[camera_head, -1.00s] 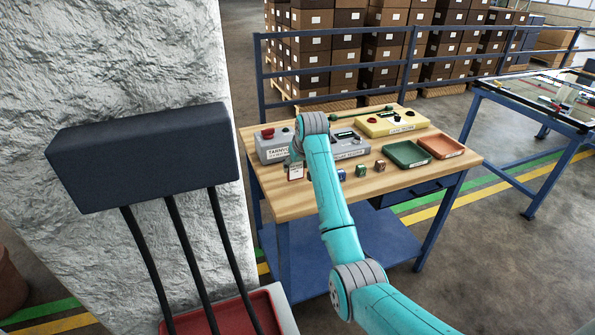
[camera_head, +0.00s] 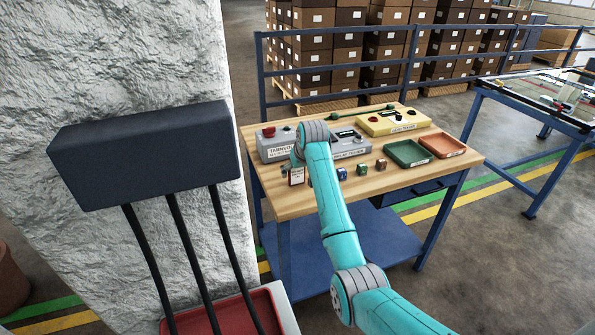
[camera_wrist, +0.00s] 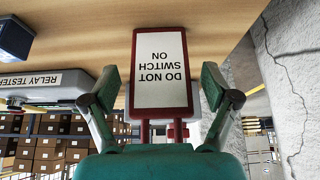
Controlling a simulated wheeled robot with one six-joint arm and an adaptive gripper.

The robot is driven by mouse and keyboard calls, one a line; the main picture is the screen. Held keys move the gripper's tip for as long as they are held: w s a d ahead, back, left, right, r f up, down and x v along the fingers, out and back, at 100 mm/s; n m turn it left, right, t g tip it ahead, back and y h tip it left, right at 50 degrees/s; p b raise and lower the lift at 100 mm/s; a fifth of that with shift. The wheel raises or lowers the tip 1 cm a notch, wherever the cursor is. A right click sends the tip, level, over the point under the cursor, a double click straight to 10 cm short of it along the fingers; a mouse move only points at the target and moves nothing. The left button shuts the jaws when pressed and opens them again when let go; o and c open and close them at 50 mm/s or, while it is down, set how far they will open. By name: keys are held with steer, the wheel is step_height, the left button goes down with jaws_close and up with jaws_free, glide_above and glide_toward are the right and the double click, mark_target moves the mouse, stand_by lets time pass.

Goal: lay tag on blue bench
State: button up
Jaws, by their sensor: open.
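The tag (camera_wrist: 160,75) is a white card with a red border reading "DO NOT SWITCH ON", upside down in the wrist view. Red parts join its edge nearest my gripper; what they attach to is unclear. It also shows small and upright in the head view (camera_head: 296,176), at the front left of the blue bench. My gripper (camera_wrist: 160,87) is open, one finger on each side of the tag, with gaps visible. In the head view my arm mostly hides the gripper. The blue bench (camera_head: 287,205) has a wooden top and blue frame.
A grey box with a red button (camera_head: 275,140) stands behind the tag. A relay tester (camera_head: 352,146), a yellow box (camera_head: 393,122), small blocks (camera_head: 362,169), a green tray (camera_head: 407,152) and an orange tray (camera_head: 443,146) occupy the top. The front strip is bare.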

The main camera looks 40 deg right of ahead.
steer(key=v, duration=1.2)
stand_by(0.3)
